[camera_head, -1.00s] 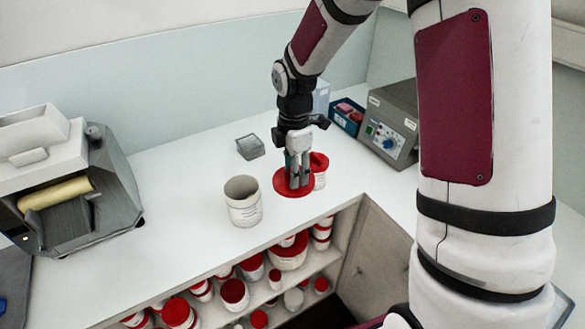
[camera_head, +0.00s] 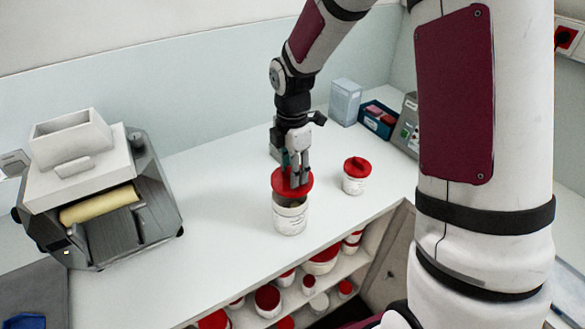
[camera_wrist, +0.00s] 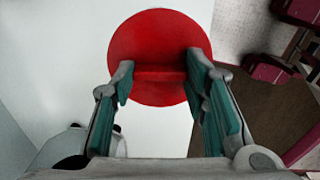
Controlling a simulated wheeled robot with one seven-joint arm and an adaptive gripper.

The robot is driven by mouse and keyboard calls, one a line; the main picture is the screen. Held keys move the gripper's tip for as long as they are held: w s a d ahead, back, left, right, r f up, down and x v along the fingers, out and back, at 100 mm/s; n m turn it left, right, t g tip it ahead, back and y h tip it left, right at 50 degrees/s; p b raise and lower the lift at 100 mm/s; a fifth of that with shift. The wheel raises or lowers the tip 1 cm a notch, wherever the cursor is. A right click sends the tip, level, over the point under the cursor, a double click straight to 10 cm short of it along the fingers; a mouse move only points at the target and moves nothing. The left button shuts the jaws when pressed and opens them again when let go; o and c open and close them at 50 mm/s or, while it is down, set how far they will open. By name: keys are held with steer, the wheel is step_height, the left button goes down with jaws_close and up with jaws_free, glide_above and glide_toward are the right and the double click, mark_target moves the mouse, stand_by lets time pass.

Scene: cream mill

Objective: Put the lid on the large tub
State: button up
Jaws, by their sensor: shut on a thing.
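The large white tub (camera_head: 290,218) stands upright on the bench top, with a label on its front. My gripper (camera_head: 294,174) is shut on the red lid (camera_head: 279,182) and holds it over the tub's mouth. In the head view a dark gap shows between lid and tub, so the lid looks a little above the rim. In the wrist view the round lid (camera_wrist: 160,35) has a raised grip bar between the fingers (camera_wrist: 159,80). The lid hides the tub there.
A mill-like machine (camera_head: 105,195) with a roller is at left. A blue bin (camera_head: 379,117) and a pale box (camera_head: 345,101) stand behind. Lidded tubs fill the shelf (camera_head: 330,284) below. Bench between machine and tub is clear.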

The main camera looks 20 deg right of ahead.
steer(key=shift+w+a, duration=0.15)
steer(key=shift+a, duration=0.05)
steer(key=shift+w+a, duration=0.1)
steer(key=shift+a, duration=0.05)
steer(key=shift+f, duration=0.2)
steer(key=shift+f+b, duration=0.45)
steer(key=shift+f, duration=1.6)
steer(key=shift+f, duration=0.6)
stand_by(1.6)
steer(key=o, duration=1.4)
steer(key=shift+r+p, duration=0.1)
steer(key=shift+p, duration=0.2)
